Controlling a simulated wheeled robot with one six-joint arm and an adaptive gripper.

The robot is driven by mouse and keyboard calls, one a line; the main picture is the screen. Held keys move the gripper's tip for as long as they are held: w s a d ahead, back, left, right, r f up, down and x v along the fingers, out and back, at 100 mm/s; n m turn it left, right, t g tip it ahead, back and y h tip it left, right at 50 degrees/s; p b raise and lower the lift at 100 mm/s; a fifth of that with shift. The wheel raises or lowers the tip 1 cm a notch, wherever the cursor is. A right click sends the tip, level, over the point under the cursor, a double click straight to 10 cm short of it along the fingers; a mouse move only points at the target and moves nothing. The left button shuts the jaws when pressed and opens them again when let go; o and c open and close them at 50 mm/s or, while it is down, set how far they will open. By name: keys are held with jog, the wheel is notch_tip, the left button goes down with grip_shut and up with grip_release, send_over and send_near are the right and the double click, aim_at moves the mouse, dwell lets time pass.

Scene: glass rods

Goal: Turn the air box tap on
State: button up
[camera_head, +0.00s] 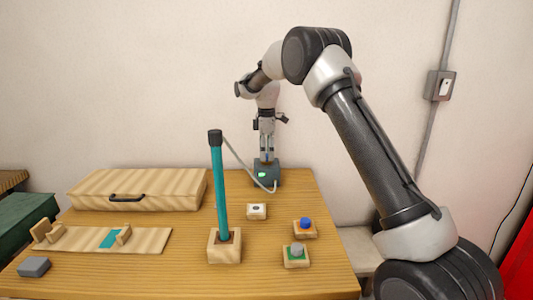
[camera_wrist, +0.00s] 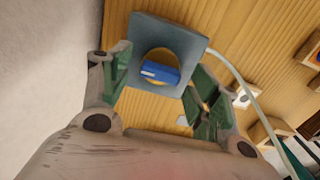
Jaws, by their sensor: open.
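The air box (camera_head: 267,178) is a small dark box at the back of the table, with a green lit spot on its front and a pale hose from it. In the wrist view its grey top (camera_wrist: 190,42) carries a round yellow disc with a blue tap handle (camera_wrist: 160,72), lying roughly crosswise and slightly tilted. My gripper (camera_head: 266,158) points down just above the box. In the wrist view my gripper (camera_wrist: 158,66) is open, one finger on each side of the tap. I cannot tell whether either finger touches it.
A teal rod (camera_head: 220,190) stands upright in a wooden block (camera_head: 224,248), and the hose runs to its dark top. A wooden case (camera_head: 140,188) lies left. Small blocks with a white button (camera_head: 257,211), blue knob (camera_head: 305,223) and grey knob (camera_head: 297,249) stand right of the rod.

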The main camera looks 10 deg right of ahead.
notch_tip(320, 180, up, 12)
jog(key=shift+f, duration=0.25)
dwell(0.3)
jog(key=m, duration=0.4)
send_over(270, 166)
jog(key=w, duration=0.2)
jog(key=f, duration=0.4)
jog(key=shift+a+f, duration=0.1)
jog(key=shift+a, duration=0.1)
jog(key=s+d+r+m+t, duration=0.1)
jog(key=s+d+m, duration=0.3)
jog(key=s, duration=1.1)
jog(key=s+d+r+m+t, duration=0.2)
jog(key=s+d+r+m, duration=0.1)
jog(key=s, duration=1.3)
jog(key=s+d+r+m+t, duration=0.1)
jog(key=s+d+m, duration=0.4)
jog(key=s, duration=1.1)
jog(key=shift+d+r, duration=0.8)
jog(key=shift+d, duration=0.45)
